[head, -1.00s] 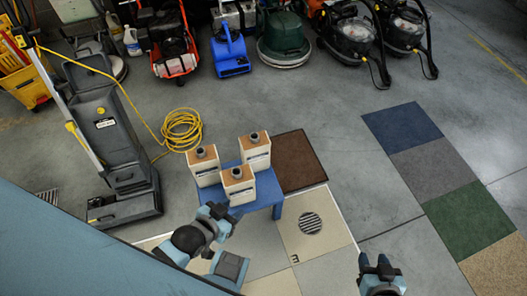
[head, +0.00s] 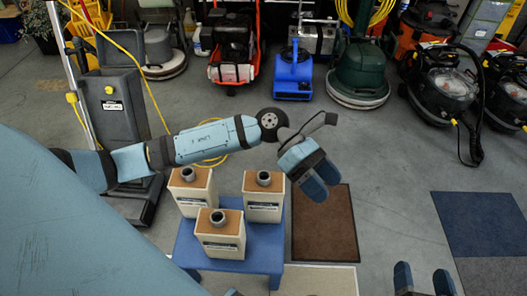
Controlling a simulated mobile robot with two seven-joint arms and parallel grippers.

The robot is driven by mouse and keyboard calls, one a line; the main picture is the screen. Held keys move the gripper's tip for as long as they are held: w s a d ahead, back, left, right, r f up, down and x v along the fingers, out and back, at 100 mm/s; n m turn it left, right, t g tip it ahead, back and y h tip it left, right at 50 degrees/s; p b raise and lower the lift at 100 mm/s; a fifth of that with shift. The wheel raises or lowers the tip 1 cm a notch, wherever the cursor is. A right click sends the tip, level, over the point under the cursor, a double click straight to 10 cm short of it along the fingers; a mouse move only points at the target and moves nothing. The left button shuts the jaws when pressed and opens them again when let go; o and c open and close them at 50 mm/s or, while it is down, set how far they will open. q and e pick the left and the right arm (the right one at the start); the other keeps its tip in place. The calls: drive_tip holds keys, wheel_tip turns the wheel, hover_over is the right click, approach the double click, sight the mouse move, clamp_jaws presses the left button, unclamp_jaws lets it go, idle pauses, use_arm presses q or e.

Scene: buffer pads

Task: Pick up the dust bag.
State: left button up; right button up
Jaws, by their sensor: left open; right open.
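Three cream box-shaped containers with brown tops and grey round collars stand upright on a small blue table (head: 262,258): one at the back left (head: 194,195), one at the back right (head: 263,204), one in front (head: 220,240). I cannot tell which of these, if any, is the dust bag. My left gripper (head: 322,181) is open and empty, right of and above the back right container in the picture, over the brown mat. My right gripper (head: 423,279) is open and empty at the bottom edge, well right of the table.
A brown mat (head: 325,230) lies right of the table. A black upright machine (head: 112,115) with a yellow cord stands left. A blue blower (head: 292,75) and a green floor machine (head: 357,75) stand behind.

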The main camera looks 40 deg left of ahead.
use_arm(q)
drive_tip(key=w+a+f+m+y+b, duration=0.45)
drive_tip(key=a+f+y, duration=0.25)
drive_tip(key=a+f, duration=0.2)
drive_tip(key=m+t+y+b, duration=0.2)
drive_tip(key=t+y+b, duration=0.1)
drive_tip(key=y+b, duration=0.45)
hover_over(264, 176)
drive_tip(key=shift+n+h, duration=0.25)
wheel_tip(264, 176, down, 9)
drive_tip(key=shift+w+f, duration=0.1)
drive_tip(key=shift+f+b, duration=0.3)
drive_tip(key=shift+f, duration=0.05)
wheel_tip(264, 176, down, 5)
drive_tip(key=shift+r+b, duration=0.2)
drive_tip(key=shift+b, duration=1.05)
drive_tip(key=shift+f, duration=0.2)
drive_tip(key=shift+r, duration=0.1)
use_arm(e)
wheel_tip(264, 176, down, 9)
drive_tip(key=a+n+y, duration=0.1)
drive_tip(key=y, duration=0.1)
drive_tip(key=shift+w+a+r+n, duration=0.15)
drive_tip(key=shift+a+r+n, duration=0.05)
drive_tip(key=shift+a+n, duration=0.2)
use_arm(q)
drive_tip(key=c, duration=1.2)
drive_tip(key=shift+r, duration=0.1)
drive_tip(key=shift+c, duration=0.2)
